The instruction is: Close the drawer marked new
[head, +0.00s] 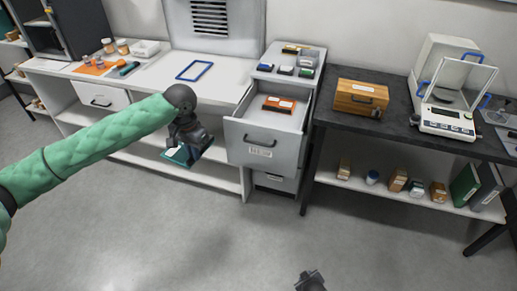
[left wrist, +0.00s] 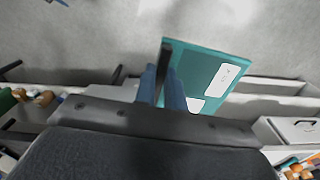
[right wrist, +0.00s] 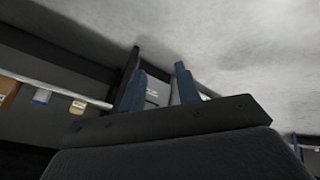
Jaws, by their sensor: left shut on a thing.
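The upper drawer (head: 241,140) of the grey cabinet stands pulled out, with an orange item with a white label (head: 279,104) inside. A label is on its front, too small to read. A lower drawer (head: 273,181) looks shut; its label is also unreadable, so I cannot tell which is marked new. My left gripper (head: 186,149) is left of the open drawer's front, apart from it. It is shut on a flat teal item with a white label, which shows in the left wrist view (left wrist: 212,80). My right gripper (head: 311,283) is low at the front; its fingers (right wrist: 158,88) are apart and empty.
Several small boxes lie on the cabinet top (head: 314,62). To the right, a dark table (head: 400,115) bears a wooden box (head: 360,97) and a balance (head: 448,110). To the left is a white bench (head: 222,87) with a blue frame (head: 195,71). The floor in front is clear.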

